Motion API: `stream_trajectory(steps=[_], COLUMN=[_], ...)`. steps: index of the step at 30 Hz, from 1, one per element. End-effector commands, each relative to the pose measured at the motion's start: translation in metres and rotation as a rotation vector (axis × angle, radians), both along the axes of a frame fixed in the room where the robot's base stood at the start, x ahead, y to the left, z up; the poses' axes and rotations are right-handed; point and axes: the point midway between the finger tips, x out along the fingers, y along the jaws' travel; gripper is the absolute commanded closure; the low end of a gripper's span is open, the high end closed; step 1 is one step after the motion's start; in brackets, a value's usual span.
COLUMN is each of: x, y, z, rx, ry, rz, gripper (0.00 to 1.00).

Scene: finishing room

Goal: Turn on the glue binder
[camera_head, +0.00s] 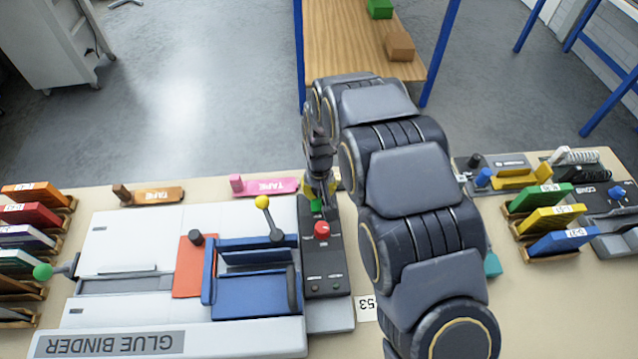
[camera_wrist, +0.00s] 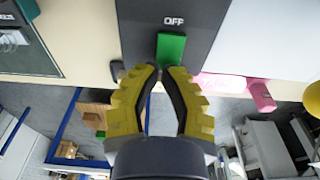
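The glue binder (camera_head: 135,270) lies on the left part of the table in the head view, its name label upside down. Its dark control panel (camera_head: 325,262) carries a red knob (camera_head: 321,229) and a green switch (camera_head: 316,206). In the wrist view the green switch (camera_wrist: 171,48) sits below the word OFF on the panel (camera_wrist: 205,25). My gripper (camera_wrist: 161,70) has yellow fingers whose tips come close together just short of the green switch. Nothing shows between them. In the head view my gripper (camera_head: 326,186) is at the panel's far end, partly hidden by my wrist.
A yellow-knobbed lever (camera_head: 263,203) stands left of the panel. A pink tape holder (camera_head: 265,186) lies close to the panel's far end, an orange one (camera_head: 150,195) further left. Colored blocks (camera_head: 553,218) and a comb machine (camera_head: 610,200) occupy the right side.

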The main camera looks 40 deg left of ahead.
Motion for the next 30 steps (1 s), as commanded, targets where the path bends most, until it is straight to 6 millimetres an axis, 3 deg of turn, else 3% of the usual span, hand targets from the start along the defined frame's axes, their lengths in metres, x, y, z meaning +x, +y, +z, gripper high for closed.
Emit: stream_trajectory(steps=[16,30], x=[0.0021,0.0018], y=[0.0018,0.0014], z=[-0.0072,0.0026], rx=[-0.047,-0.043], ry=[0.044,0.040], rz=[0.001,0.000], gripper=[1.00,1.00])
